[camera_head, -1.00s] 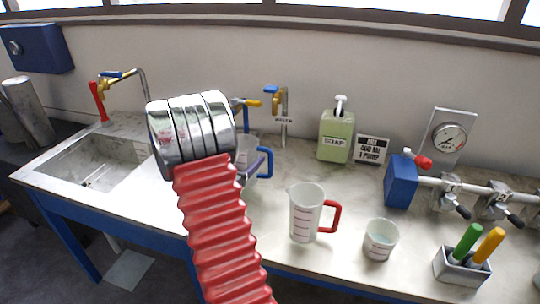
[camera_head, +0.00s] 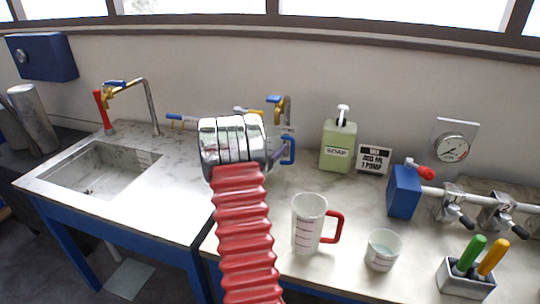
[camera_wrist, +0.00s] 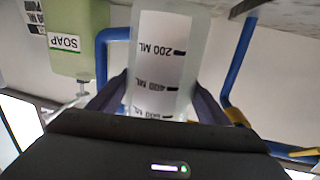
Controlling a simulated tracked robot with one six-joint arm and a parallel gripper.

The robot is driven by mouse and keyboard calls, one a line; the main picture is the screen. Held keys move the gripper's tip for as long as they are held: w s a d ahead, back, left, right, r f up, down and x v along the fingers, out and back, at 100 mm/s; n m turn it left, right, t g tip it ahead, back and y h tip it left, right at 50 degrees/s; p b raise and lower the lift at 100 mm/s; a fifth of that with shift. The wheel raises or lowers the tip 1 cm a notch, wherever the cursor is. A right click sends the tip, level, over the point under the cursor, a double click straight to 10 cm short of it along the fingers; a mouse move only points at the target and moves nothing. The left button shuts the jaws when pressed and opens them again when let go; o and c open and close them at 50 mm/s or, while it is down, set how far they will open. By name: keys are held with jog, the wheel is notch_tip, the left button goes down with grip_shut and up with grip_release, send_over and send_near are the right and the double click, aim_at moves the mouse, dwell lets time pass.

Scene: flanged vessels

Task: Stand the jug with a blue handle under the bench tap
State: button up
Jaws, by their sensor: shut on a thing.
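The jug with a blue handle (camera_wrist: 165,45) is clear with dark volume marks and sits between the two dark fingers of my gripper (camera_wrist: 161,88), which is shut on it. Its blue handle (camera_head: 289,150) shows right of my arm in the head view; the arm hides most of the jug. The handle is also at the left of the jug in the wrist view, which looks upside down. A brass bench tap with a blue lever (camera_head: 279,104) is on the wall just above the jug in the picture. I cannot tell whether the jug's base touches the bench.
A green soap bottle (camera_head: 338,140) and a sign (camera_head: 373,159) stand right of the jug. A red-handled jug (camera_head: 307,225) and a small beaker (camera_head: 382,250) stand in front. A sink (camera_head: 95,168) with its own tap (camera_head: 150,105) is at left. Yellow-handled fittings (camera_head: 246,111) are behind my arm.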

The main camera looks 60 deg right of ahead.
jog(key=shift+d, duration=0.35)
jog(key=shift+f, duration=1.75)
jog(key=shift+f, duration=0.1)
jog(key=o, duration=1.2)
